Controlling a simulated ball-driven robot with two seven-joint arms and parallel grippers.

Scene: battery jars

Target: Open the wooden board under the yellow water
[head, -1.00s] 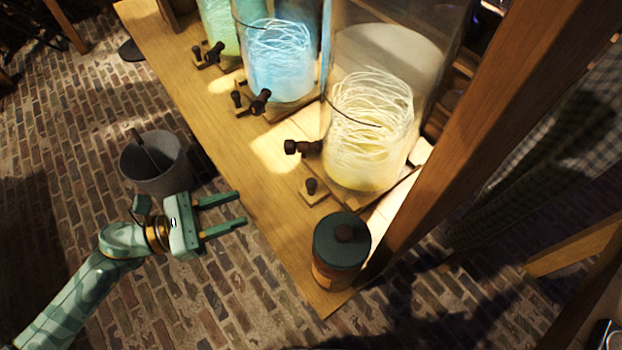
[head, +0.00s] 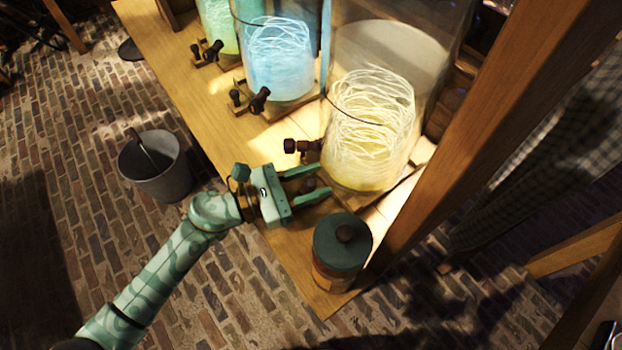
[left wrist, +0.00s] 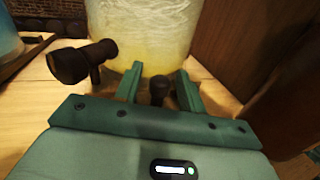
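The jar of yellow water (head: 368,130) stands at the near right end of the wooden table and shows in the left wrist view (left wrist: 145,30). A dark tap (head: 302,146) sticks out of its left side. A small board under the jar carries a dark round knob (left wrist: 159,90), which is mostly hidden by my gripper in the head view. My left gripper (head: 322,182) is open, with its fingers on either side of the knob. I cannot tell whether they touch it. My right gripper is not in view.
A dark-lidded canister (head: 342,245) stands at the table's near corner, close to my left gripper. Jars of blue (head: 280,65) and green (head: 222,25) liquid stand farther along the table (head: 205,105). A grey bucket (head: 157,172) is on the brick floor. A wooden post (head: 480,130) rises at the right.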

